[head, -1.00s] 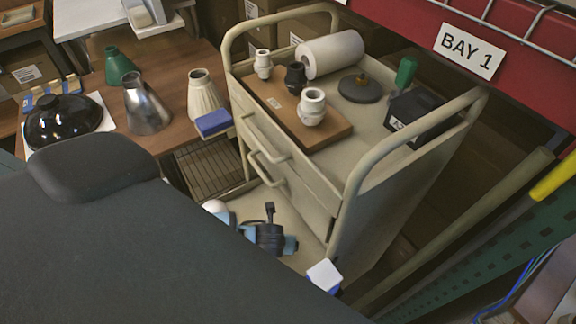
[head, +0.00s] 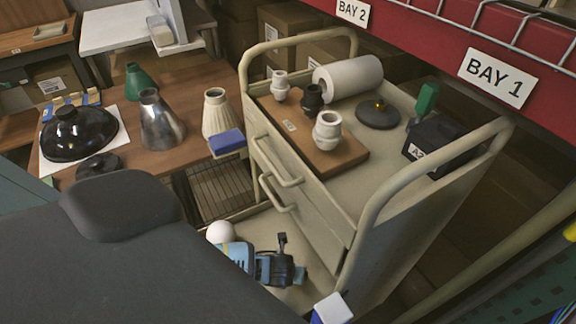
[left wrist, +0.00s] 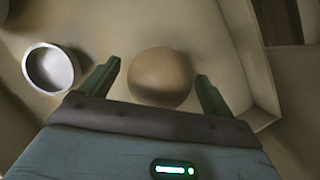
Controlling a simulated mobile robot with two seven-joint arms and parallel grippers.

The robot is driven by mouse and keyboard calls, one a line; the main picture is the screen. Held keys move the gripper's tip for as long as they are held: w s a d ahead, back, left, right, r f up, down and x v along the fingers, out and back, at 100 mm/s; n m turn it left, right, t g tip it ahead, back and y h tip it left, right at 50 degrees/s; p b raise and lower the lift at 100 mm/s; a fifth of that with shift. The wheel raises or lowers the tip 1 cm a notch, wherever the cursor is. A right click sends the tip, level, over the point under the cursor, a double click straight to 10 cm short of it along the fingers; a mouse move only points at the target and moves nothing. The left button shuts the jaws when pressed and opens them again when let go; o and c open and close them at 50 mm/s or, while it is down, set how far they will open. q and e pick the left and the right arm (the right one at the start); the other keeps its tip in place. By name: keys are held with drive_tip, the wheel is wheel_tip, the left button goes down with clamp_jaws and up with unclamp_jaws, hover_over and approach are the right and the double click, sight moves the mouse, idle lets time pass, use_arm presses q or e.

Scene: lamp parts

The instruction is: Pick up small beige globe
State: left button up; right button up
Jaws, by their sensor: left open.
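In the left wrist view a small round beige globe (left wrist: 160,77) sits on a beige surface, between the two fingers of my left gripper (left wrist: 158,70). The fingers are spread, with a visible gap on each side of the globe. The globe's near edge is close to the gripper body. My right gripper is not in view.
A pale round cup (left wrist: 52,70) stands left of my fingers; a beige wall (left wrist: 245,50) rises at right. In the head view the beige cart (head: 400,215) carries sockets, a white roll (head: 348,77) and a black box (head: 440,143). Lamp shades stand on the wooden table (head: 185,75).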

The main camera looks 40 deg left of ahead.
use_arm(q)
drive_tip(key=shift+w+f, duration=0.15)
drive_tip(key=shift+f, duration=0.15)
drive_tip(key=shift+c, duration=0.3)
drive_tip(key=c, duration=1)
drive_tip(key=shift+o, duration=0.2)
drive_tip(key=shift+r, duration=0.1)
